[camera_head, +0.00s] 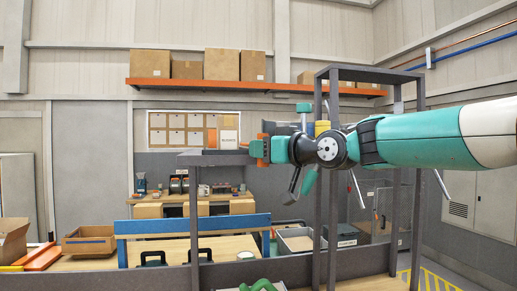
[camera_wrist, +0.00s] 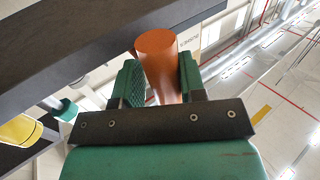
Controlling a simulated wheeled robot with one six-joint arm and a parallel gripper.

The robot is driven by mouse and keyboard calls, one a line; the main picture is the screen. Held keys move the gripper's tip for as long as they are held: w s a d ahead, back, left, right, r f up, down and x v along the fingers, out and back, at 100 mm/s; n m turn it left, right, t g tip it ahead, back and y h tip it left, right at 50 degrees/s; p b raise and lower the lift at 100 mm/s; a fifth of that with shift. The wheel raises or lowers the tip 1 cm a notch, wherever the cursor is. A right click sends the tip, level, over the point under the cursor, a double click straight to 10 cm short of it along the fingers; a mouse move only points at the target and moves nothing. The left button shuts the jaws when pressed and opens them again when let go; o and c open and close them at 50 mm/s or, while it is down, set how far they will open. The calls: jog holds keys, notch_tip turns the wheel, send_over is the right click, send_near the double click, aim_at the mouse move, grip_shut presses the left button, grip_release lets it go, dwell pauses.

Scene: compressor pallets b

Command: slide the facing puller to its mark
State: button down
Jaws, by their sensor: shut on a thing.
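My gripper (camera_head: 263,149) reaches in from the right to the dark rack, at the level of its upper left beam. In the wrist view its green jaws (camera_wrist: 160,82) are shut on an orange cylinder (camera_wrist: 157,48), which looks like the grip of the facing puller. A jaw lies on each side of the cylinder. In the head view the orange part (camera_head: 256,148) shows small at the jaw tips, beside the end of the beam. The rest of the puller is hidden. I cannot make out its mark.
The dark rack (camera_head: 317,190) has upright posts around and behind my arm. In the wrist view a dark beam (camera_wrist: 90,40) runs close by the jaws, and a yellow cylinder (camera_wrist: 20,130) is at left. A blue rail (camera_head: 190,225) crosses the bench below.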

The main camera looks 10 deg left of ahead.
jog(key=shift+s+a, duration=0.2)
jog(key=shift+a, duration=0.05)
jog(key=c, duration=0.8)
grip_release()
jog(key=shift+a, duration=0.15)
jog(key=shift+c, duration=0.2)
jog(key=shift+w+d, duration=0.2)
jog(key=shift+s, duration=0.1)
